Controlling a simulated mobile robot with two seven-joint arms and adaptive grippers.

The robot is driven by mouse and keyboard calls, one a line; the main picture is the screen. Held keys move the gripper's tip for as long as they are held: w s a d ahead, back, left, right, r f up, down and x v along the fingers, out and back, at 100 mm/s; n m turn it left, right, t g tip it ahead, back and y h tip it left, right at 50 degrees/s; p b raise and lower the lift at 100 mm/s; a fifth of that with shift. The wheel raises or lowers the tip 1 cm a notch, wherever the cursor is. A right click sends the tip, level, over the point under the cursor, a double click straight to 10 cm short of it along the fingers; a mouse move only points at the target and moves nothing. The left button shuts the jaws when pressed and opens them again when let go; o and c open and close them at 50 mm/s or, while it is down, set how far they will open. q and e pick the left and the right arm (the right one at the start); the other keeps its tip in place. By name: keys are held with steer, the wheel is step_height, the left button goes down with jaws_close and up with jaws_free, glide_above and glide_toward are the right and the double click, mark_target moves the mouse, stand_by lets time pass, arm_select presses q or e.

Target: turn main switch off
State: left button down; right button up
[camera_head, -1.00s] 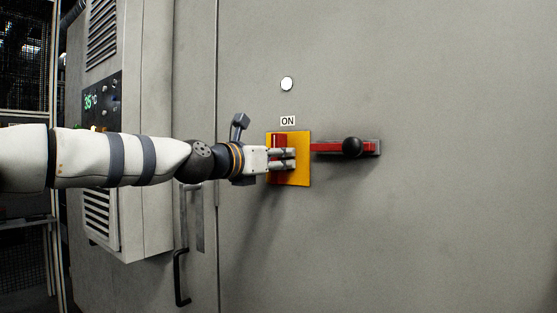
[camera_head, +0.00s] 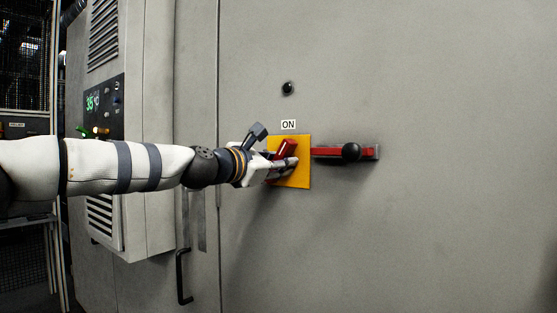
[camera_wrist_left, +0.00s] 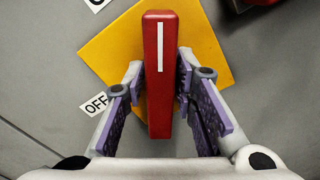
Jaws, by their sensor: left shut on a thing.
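The main switch is a red handle with a white line, on a yellow plate (camera_head: 303,170) on the grey cabinet door. In the head view the red handle (camera_head: 285,148) is tilted to the right. In the left wrist view the handle (camera_wrist_left: 160,75) lies between the purple-padded fingers of my left gripper (camera_wrist_left: 163,95), which is shut on it. An "OFF" label (camera_wrist_left: 96,103) shows beside the plate there. The "ON" label (camera_head: 288,125) is above the plate. The round lamp (camera_head: 288,88) above it is dark. My right gripper is not in view.
The door on the right is bare.

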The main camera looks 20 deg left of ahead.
arm_select(q)
steer(key=m, duration=0.5)
steer(key=shift+m, duration=0.3)
steer(key=m, duration=0.5)
steer(key=shift+f+m+p, duration=0.1)
steer(key=shift+m+p, duration=0.2)
steer(key=shift+p, duration=0.05)
steer(key=c, duration=1.5)
jaws_free()
